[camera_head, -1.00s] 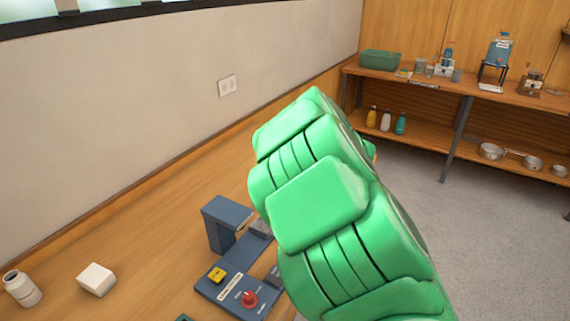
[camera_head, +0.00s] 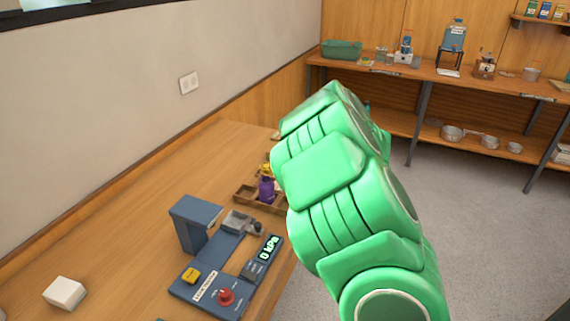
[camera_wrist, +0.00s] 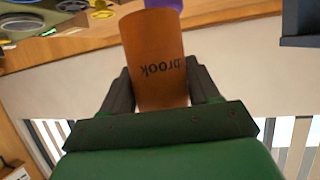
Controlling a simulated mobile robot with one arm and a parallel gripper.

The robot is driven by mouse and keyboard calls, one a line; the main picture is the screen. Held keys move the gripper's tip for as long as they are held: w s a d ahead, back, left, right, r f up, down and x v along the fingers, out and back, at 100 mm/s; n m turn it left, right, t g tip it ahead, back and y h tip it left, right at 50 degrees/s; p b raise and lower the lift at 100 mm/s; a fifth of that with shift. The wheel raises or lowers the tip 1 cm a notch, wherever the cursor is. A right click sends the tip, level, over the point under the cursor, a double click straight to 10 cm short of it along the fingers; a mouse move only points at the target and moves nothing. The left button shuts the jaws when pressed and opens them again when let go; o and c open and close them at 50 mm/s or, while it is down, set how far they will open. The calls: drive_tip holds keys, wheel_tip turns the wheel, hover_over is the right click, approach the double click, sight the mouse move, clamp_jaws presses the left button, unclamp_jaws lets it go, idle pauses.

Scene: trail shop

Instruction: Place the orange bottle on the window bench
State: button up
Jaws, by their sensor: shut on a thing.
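An orange bottle (camera_wrist: 155,50) with the dark word "brook", upside down in the picture, fills the middle of the wrist view. My gripper (camera_wrist: 161,82) has its two black fingers shut on it from both sides. In the head view my green arm hides both the gripper and the bottle. A long wooden bench (camera_head: 130,215) runs along the white wall at the left, with a window edge high above it.
A blue device (camera_head: 205,297) with a red knob and a display stands on the bench. Behind it, a wooden tray (camera_head: 246,195) holds a purple bottle (camera_head: 266,190). A white block (camera_head: 65,292) lies front left. Shelving (camera_head: 420,72) stands at the back; the bench's far left stretch looks clear.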

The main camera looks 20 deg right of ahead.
drive_tip(key=shift+f, duration=4.95)
drive_tip(key=shift+f, duration=0.3)
drive_tip(key=o, duration=1.4)
drive_tip(key=shift+c, duration=0.2)
drive_tip(key=v, duration=0.7)
drive_tip(key=shift+s+d, duration=0.2)
drive_tip(key=shift+s, duration=0.1)
